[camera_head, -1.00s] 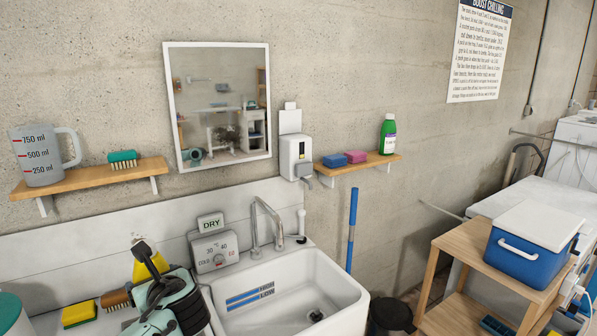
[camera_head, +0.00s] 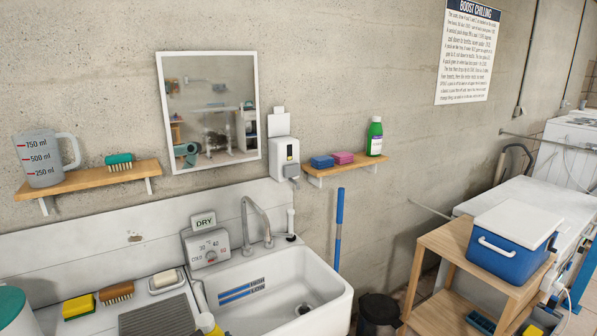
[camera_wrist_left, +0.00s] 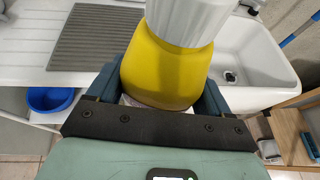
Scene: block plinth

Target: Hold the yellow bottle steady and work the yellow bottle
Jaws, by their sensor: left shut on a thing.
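The yellow bottle (camera_wrist_left: 160,72) with a white top fills the middle of the left wrist view. My left gripper (camera_wrist_left: 158,88) is shut around its body, one finger on each side. In the head view only a little of the bottle (camera_head: 207,322) and its white top show at the bottom edge, in front of the sink's left side. My left gripper is out of the head view. The bottle's lower part is hidden behind the gripper body in the left wrist view. My right gripper is in neither view.
The white sink (camera_head: 335,296) is right of the bottle, with a grey ribbed mat (camera_head: 155,318) to its left. A yellow sponge (camera_head: 78,307), brown brush (camera_head: 117,292) and soap dish (camera_head: 166,282) stand behind the mat. A blue bowl (camera_wrist_left: 50,99) sits below the counter.

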